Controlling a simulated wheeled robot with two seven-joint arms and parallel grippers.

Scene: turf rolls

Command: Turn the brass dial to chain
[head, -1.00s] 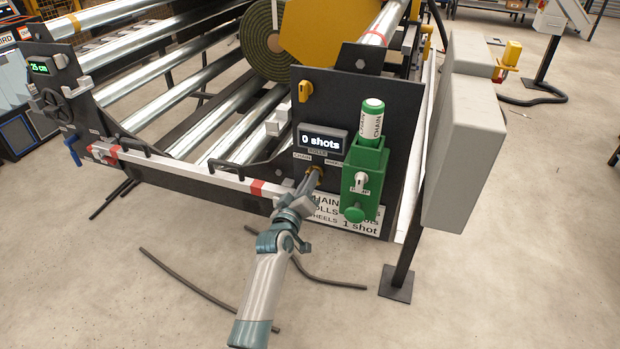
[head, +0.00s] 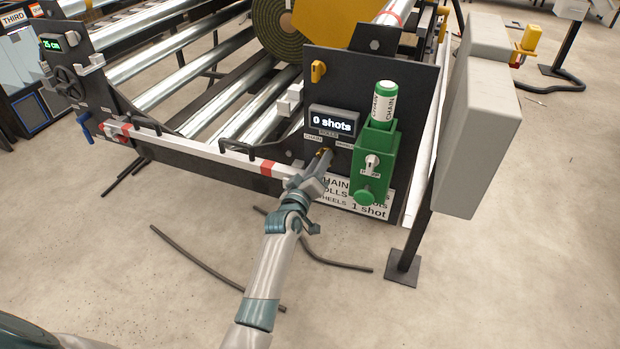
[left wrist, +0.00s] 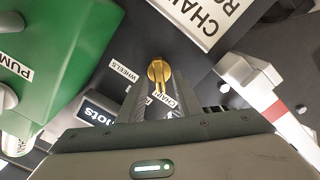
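The brass dial (left wrist: 158,72) sits on the dark panel (head: 425,95), and a bit of it shows in the head view (head: 326,151). In the left wrist view its ridge runs roughly up and down. A CHAIN label (left wrist: 168,98) is just below and right of it, and a WHEELS label (left wrist: 125,72) is to its left. My left gripper (left wrist: 155,100) is at the dial, its two dark fingers apart with the labels showing between and around them. Whether a finger touches the dial is unclear. My right gripper is out of view.
A green pump (head: 375,160) holding a green-and-white bottle (head: 384,103) stands right of the dial. A display (head: 332,121) above it reads 0 shots. A grey box (head: 480,130) on a post is further right. A white rail (head: 225,158) runs left.

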